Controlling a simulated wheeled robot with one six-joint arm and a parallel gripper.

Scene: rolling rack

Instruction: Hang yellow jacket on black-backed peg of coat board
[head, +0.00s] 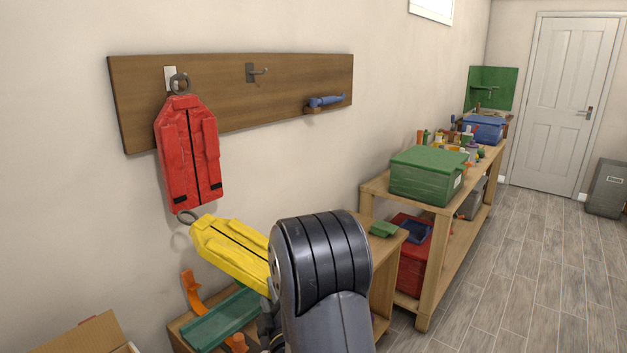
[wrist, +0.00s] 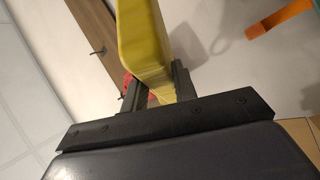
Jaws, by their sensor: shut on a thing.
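The yellow jacket (head: 228,250) is a stiff, padded shape tilted below the coat board, with a grey ring at its upper-left end. My gripper (wrist: 155,85) is shut on the jacket, which also shows in the wrist view (wrist: 143,35). In the head view my arm hides the gripper and the jacket's lower right end. The coat board (head: 215,105) is brown wood on the wall. Its black-backed peg (head: 251,72) is bare, up and right of the jacket. The jacket's ring is apart from the board.
A red jacket (head: 188,150) hangs by a ring on the white-backed peg at left. A blue object (head: 326,101) is on the right peg. Below are a low bench with a green tray (head: 222,322), orange items and a cardboard box (head: 88,338). A workbench with a green crate (head: 425,177) stands right.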

